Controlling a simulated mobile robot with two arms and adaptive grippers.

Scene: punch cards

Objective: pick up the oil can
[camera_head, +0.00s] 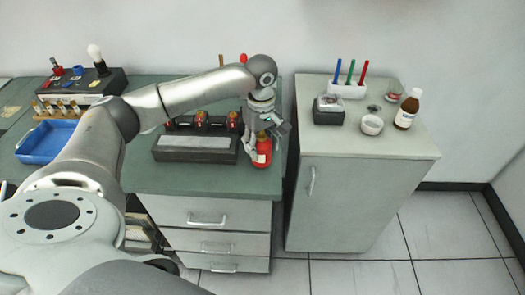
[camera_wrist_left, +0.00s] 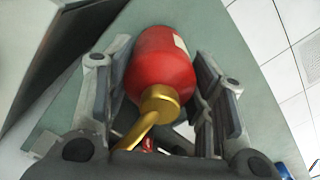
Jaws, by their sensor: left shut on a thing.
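The oil can (camera_head: 262,158) is a small red can with a pale label, near the front right corner of the green desktop. In the left wrist view the red can (camera_wrist_left: 163,66) has a gold collar and a bent gold spout, and lies between the two fingers. My left gripper (camera_head: 259,143) is over the can from above, shut on it. In the left wrist view its fingers (camera_wrist_left: 165,85) are on both sides of the can. I cannot tell if the can's base touches the desk. My right gripper is not in view.
A dark box with a row of black and red parts (camera_head: 195,148) stands just left of the can. A blue tray (camera_head: 45,150) is at the left. Right of a gap, a grey cabinet (camera_head: 340,145) bears a brown bottle (camera_head: 407,110), a white bowl (camera_head: 372,125) and pens in a holder (camera_head: 347,90).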

